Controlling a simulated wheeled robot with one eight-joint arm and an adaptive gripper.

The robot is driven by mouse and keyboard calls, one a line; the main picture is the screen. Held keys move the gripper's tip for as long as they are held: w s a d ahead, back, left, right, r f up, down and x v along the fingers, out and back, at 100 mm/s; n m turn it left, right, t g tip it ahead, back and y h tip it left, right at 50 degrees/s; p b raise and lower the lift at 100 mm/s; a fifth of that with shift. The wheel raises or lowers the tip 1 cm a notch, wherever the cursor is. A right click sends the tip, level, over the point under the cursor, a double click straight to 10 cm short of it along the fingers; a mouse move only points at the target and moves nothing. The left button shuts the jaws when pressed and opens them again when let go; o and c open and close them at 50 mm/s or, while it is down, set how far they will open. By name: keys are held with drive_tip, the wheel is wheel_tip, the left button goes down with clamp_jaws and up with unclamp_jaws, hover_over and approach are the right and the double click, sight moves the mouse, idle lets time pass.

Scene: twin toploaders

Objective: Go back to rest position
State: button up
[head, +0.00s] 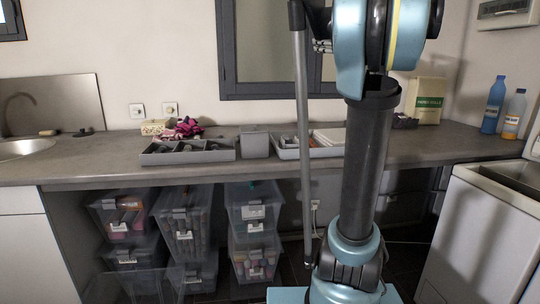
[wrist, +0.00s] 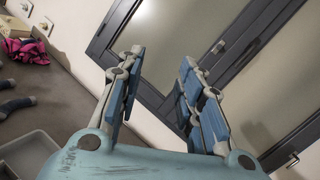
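My gripper (wrist: 160,75) shows in the wrist view with its two blue-padded fingers spread wide apart. Nothing is between them. It points toward the window (wrist: 190,45) and the wall, above the counter. In the head view my arm rises upright right of the middle and bends at the top. My gripper itself cannot be made out in the head view.
The counter (head: 95,165) runs along the wall with a divided grey tray (head: 188,158), a grey bin (head: 254,144) and a pink cloth (head: 184,128). Clear boxes (head: 180,225) stand below. A white toploader (head: 480,235) is at right, near blue (head: 493,105) and orange (head: 513,118) bottles.

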drive_tip(key=s+a+f+n+g+h, duration=0.1)
drive_tip(key=s+a+f+n+g, duration=0.25)
drive_tip(key=s+f, duration=0.4)
drive_tip(key=s+a+f+n+g, duration=0.3)
drive_tip(key=s+a+f+n, duration=0.15)
drive_tip(key=f, duration=0.65)
drive_tip(key=s+a+f+n+g+h, duration=0.1)
drive_tip(key=s+a+f+n+g, duration=0.35)
drive_tip(key=f, duration=0.55)
drive_tip(key=s+d+f+n+g+h, duration=0.1)
drive_tip(key=s+d+f+n+h, duration=0.1)
drive_tip(key=s+f, duration=0.5)
drive_tip(key=s+d+f+n+g+h, duration=0.1)
drive_tip(key=s+d+f+n+h, duration=0.2)
drive_tip(key=s+d+f+n, duration=0.2)
drive_tip(key=s+d+f+n+g+h, duration=0.1)
drive_tip(key=s+d+f+n+h, duration=0.2)
drive_tip(key=s+f, duration=0.7)
wheel_tip(320, 180, down, 6)
drive_tip(key=shift+s+d+f+n, duration=0.1)
drive_tip(key=shift+s+d+n, duration=0.25)
drive_tip(key=shift+n, duration=0.7)
drive_tip(key=shift+a, duration=0.15)
